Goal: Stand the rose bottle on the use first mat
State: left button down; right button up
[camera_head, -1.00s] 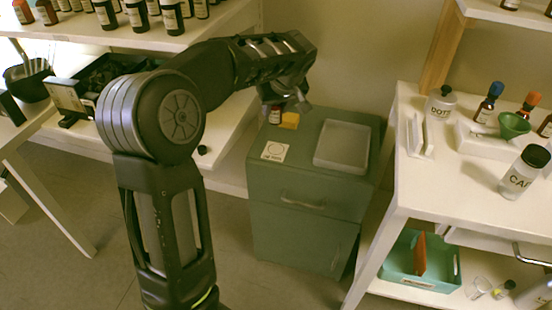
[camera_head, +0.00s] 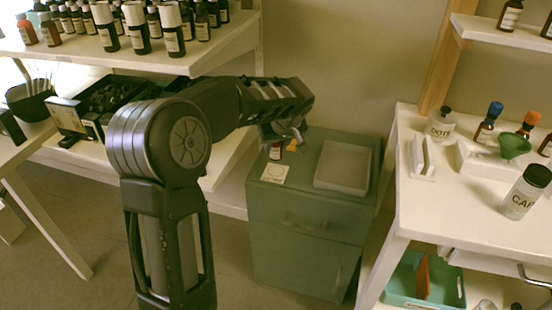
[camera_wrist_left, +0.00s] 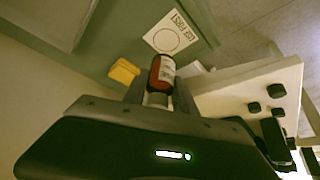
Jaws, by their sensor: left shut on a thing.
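My left gripper (camera_head: 283,138) is shut on an amber bottle with a white label (camera_wrist_left: 162,72), which also shows below the gripper in the head view (camera_head: 276,152). The label is too small to read as rose. The use first mat (camera_head: 275,173), a white card with a printed circle, lies on the green cabinet top. In the left wrist view the mat (camera_wrist_left: 172,33) shows just past the bottle's end, with its circle uncovered. The bottle is close to the mat but not over its circle in the head view. The right gripper is out of view.
A yellow block (camera_wrist_left: 123,71) is beside the bottle on the cabinet (camera_head: 310,198). A pale tray (camera_head: 343,167) takes up the cabinet's right side. A white table (camera_head: 450,190) with bottles and a green funnel (camera_head: 513,146) stands right. Bottle shelves stand at back left.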

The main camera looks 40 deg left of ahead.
aim_at(276, 158)
pick_arm(q)
jog(key=shift+f+b, duration=0.4)
jog(key=shift+f, duration=2)
jog(key=shift+f, duration=0.2)
jog(key=c, duration=1)
grip_release()
jog(key=shift+r, duration=0.1)
jog(key=shift+r, duration=0.15)
jog(key=shift+d+r, duration=0.1)
jog(key=shift+r, duration=0.15)
jog(key=p+v, duration=0.1)
jog(key=v, duration=1)
jog(key=shift+s, duration=0.15)
jog(key=shift+d+r, duration=0.1)
jog(key=shift+r, duration=0.05)
